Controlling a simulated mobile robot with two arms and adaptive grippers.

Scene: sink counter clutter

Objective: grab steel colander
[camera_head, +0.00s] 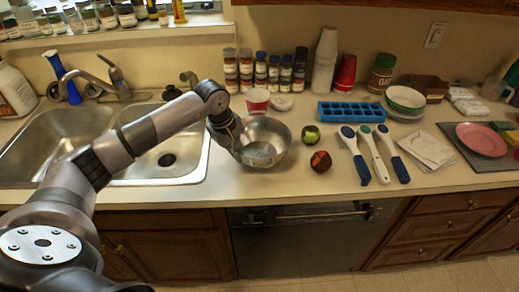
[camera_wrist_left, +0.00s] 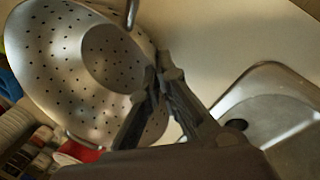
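The steel colander (camera_head: 279,130) is a shiny metal bowl on the counter, just right of the sink. In the left wrist view the colander (camera_wrist_left: 50,60) fills the upper left, with rows of holes in its wall and part of a loop handle at the top. My left gripper (camera_head: 238,152) reaches the colander's left side from the sink side. In the left wrist view the fingertips of my left gripper (camera_wrist_left: 159,75) come together at the colander's rim, and appear shut on it. The fingers partly hide the rim there. My right gripper is not in view.
A red and white cup (camera_head: 257,100) stands behind the colander. A green fruit (camera_head: 311,136) and a dark red fruit (camera_head: 320,161) lie to its right. The double sink (camera_head: 190,165) is on the left. Several jars line the wall. Counter in front of the colander is clear.

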